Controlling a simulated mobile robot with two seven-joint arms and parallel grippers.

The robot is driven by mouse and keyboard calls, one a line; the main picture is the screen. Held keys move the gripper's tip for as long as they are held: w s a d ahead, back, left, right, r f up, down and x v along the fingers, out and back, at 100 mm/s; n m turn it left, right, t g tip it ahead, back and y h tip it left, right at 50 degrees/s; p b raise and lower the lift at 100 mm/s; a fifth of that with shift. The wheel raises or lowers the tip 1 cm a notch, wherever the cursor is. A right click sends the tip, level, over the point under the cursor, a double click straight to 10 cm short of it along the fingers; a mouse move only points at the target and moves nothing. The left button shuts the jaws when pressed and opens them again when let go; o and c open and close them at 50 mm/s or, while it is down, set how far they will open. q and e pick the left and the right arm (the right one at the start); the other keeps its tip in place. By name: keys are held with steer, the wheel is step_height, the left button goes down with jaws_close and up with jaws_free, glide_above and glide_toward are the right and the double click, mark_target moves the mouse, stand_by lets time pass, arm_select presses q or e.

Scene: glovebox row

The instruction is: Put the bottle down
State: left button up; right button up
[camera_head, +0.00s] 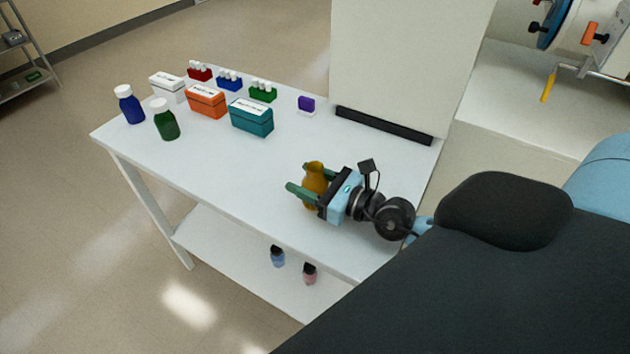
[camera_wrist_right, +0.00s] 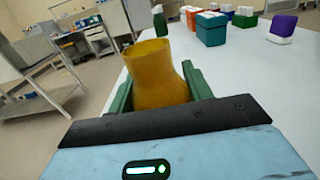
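The bottle is an amber vessel (camera_head: 314,182) with a narrowed neck and an open mouth. It is at the front right part of the white table (camera_head: 215,165). My right gripper (camera_head: 303,179) has its green fingers on both sides of the bottle and appears shut on it. In the right wrist view the bottle (camera_wrist_right: 160,82) stands between the two fingers, roughly upright, its lower part hidden by the gripper body. I cannot tell whether its base touches the table. My left gripper is not in view.
Teal (camera_head: 251,117) and orange (camera_head: 207,101) boxes, a blue bottle (camera_head: 130,105), a green bottle (camera_head: 166,120) and small racks (camera_head: 262,92) stand at the back left. A purple item (camera_head: 306,104) is near the white cabinet (camera_head: 400,60). The table's middle is clear; its front edge is close.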

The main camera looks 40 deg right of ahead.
steer(key=c, duration=0.4)
steer(key=shift+r, duration=0.15)
steer(key=shift+c, duration=0.7)
step_height(320, 180, up, 9)
steer(key=p, duration=0.4)
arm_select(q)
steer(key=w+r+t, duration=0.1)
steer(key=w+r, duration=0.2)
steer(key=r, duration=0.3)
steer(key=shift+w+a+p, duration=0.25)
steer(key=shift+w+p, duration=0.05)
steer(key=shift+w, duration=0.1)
arm_select(e)
steer(key=shift+r, duration=0.45)
